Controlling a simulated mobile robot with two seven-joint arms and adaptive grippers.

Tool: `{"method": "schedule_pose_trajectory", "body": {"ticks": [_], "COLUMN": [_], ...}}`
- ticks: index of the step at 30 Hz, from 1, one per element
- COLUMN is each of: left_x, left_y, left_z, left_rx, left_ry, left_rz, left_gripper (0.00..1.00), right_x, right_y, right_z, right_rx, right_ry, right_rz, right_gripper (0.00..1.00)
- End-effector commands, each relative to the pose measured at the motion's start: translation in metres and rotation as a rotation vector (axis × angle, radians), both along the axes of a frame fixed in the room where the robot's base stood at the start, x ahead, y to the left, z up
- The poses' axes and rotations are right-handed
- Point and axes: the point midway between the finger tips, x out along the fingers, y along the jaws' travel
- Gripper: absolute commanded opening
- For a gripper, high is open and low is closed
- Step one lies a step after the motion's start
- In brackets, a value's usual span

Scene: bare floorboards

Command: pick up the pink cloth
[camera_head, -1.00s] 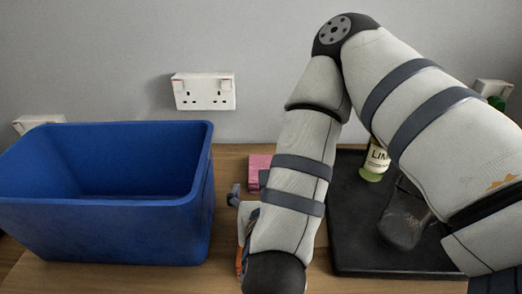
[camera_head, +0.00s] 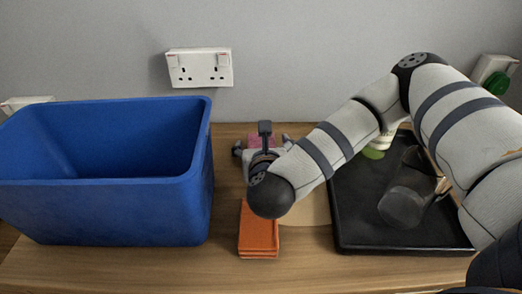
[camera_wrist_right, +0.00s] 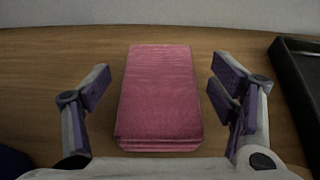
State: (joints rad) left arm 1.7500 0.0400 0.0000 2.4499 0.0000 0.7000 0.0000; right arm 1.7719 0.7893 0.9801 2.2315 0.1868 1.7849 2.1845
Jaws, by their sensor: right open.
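The pink cloth (camera_wrist_right: 160,95), a folded rectangular stack, lies flat on the wooden surface in the right wrist view. In the head view only a bit of the pink cloth (camera_head: 262,141) shows, the rest being hidden by my right gripper (camera_head: 262,150). In the right wrist view my right gripper (camera_wrist_right: 163,78) is open and empty, with one finger on each side of the cloth and a gap on both sides. My left gripper is not in view.
A blue bin (camera_head: 110,210) stands at left. An orange folded cloth (camera_head: 258,235) lies in front of the right gripper. A black tray (camera_head: 350,225) at right holds a dark glass (camera_head: 402,207) and a partly hidden bottle (camera_head: 376,150). A wall stands behind.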

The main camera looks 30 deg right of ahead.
Motion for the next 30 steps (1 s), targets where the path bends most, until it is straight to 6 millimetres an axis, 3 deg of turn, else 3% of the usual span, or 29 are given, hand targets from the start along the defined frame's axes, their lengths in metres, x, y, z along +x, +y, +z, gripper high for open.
{"method": "schedule_pose_trajectory", "body": {"ticks": [3, 10, 20, 27, 30], "left_x": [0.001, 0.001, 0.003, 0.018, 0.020], "left_y": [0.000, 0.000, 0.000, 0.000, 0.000], "left_z": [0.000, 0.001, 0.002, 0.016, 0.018], "left_rx": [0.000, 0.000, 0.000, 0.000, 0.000], "left_ry": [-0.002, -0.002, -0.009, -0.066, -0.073], "left_rz": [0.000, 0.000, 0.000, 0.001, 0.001], "left_gripper": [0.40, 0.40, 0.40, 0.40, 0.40], "right_x": [0.000, 0.000, 0.000, 0.000, 0.000], "right_y": [0.000, 0.000, 0.001, 0.001, 0.001], "right_z": [0.001, 0.001, 0.009, 0.075, 0.092], "right_rx": [0.000, 0.001, 0.002, 0.002, 0.002], "right_ry": [-0.002, -0.002, -0.005, -0.018, -0.011], "right_rz": [0.001, 0.001, -0.001, 0.000, -0.001], "right_gripper": [0.78, 0.29, 0.28, 0.28, 0.28]}}
